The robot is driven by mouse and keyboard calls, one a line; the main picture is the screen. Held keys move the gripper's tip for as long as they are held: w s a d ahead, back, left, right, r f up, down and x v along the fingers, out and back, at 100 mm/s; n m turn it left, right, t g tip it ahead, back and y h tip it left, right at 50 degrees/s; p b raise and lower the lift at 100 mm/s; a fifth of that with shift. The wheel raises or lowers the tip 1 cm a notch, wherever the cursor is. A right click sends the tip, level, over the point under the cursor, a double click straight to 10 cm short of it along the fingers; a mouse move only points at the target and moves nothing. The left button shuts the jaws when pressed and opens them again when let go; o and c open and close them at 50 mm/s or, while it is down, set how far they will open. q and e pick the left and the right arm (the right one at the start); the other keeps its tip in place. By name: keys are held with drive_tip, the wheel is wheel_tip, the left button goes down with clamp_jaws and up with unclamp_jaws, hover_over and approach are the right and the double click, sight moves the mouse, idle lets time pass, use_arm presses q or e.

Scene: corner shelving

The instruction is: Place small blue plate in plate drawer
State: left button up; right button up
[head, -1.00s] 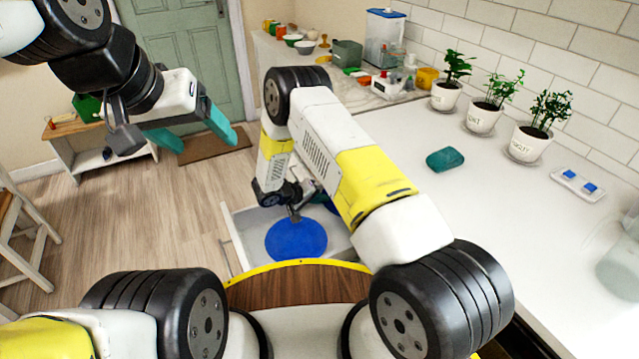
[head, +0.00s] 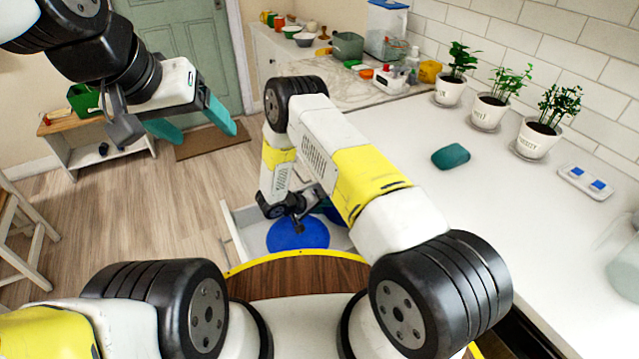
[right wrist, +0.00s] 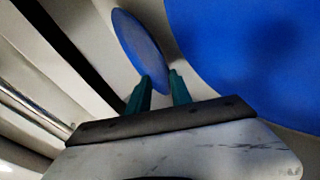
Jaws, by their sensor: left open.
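The drawer (head: 241,217) is pulled open below the counter, with a large blue plate (head: 298,234) lying flat in it. The large plate also fills the upper right of the right wrist view (right wrist: 255,60). The small blue plate (right wrist: 138,45) stands steeply tilted there, its lower edge between the teal fingertips of my right gripper (right wrist: 160,82), which looks closed on it. In the head view, my right arm hides most of that gripper; some blue shows beside it. My left gripper (head: 195,130) is open and empty, high above the floor at the left.
A white counter (head: 500,190) runs along the right, with a teal sponge-like object (head: 451,156), potted herbs (head: 540,137) and a small tray (head: 585,183). A low shelf (head: 95,145) and a stool (head: 20,225) stand left.

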drive_tip(key=shift+s+a+r, duration=0.1)
drive_tip(key=shift+a+r, duration=0.25)
drive_tip(key=shift+r, duration=0.05)
drive_tip(key=v, duration=1)
drive_tip(key=s+d+r+m+g+y, duration=0.1)
drive_tip(key=s+d+r, duration=0.15)
drive_tip(key=r, duration=0.65)
drive_tip(key=s+d+r+m+g+y, duration=0.15)
drive_tip(key=d+r, duration=0.25)
drive_tip(key=r, duration=0.5)
drive_tip(key=s+d+r+g+y, duration=0.15)
drive_tip(key=d+r, duration=0.25)
drive_tip(key=r, duration=0.4)
drive_tip(key=s+d+r+t+y, duration=0.2)
drive_tip(key=s+r+t+y, duration=0.2)
drive_tip(key=s+r, duration=1.4)
drive_tip(key=y, duration=0.3)
drive_tip(key=shift+s+d+r+t, duration=0.3)
drive_tip(key=shift+s, duration=0.1)
